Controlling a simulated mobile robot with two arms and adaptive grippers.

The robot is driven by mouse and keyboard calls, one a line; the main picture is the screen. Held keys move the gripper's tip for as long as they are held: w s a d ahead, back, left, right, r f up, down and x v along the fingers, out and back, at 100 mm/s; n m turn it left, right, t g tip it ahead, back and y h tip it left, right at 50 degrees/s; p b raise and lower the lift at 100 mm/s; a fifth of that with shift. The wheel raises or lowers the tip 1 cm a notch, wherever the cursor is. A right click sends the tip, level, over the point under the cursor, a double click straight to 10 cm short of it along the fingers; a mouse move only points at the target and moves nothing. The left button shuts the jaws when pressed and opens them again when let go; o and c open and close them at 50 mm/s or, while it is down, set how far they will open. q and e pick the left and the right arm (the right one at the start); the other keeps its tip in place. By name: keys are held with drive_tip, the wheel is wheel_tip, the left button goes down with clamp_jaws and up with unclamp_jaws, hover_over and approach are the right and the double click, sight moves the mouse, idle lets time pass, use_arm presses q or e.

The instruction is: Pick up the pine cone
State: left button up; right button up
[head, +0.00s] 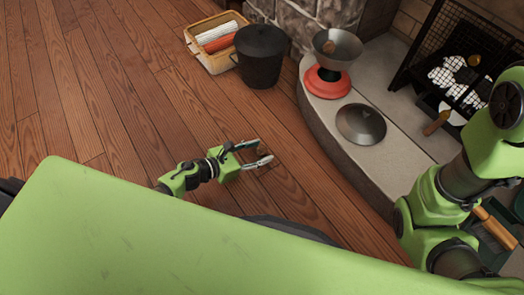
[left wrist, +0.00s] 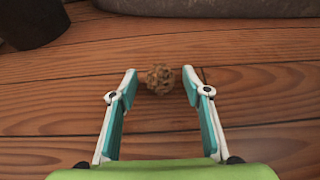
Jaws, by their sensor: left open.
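The pine cone (left wrist: 160,79) is a small, round, rough brown thing on the wooden floor in the left wrist view. It lies between and slightly beyond the tips of my left gripper (left wrist: 160,88), with a gap to each finger. The left gripper is open and empty. In the head view the left gripper (head: 262,152) is low over the floor, left of the stone hearth. I cannot make out the pine cone clearly beside it there. My right arm shows at the right edge of the head view, but its gripper is not seen.
A curved stone hearth (head: 345,150) carries a red scale (head: 327,84) with a metal bowl holding a brown item, and a metal lid (head: 361,124). A black bucket (head: 262,58) and a wooden crate (head: 215,62) stand behind. The floor left of the gripper is clear.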

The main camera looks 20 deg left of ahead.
use_arm(q)
drive_tip(key=c, duration=0.8)
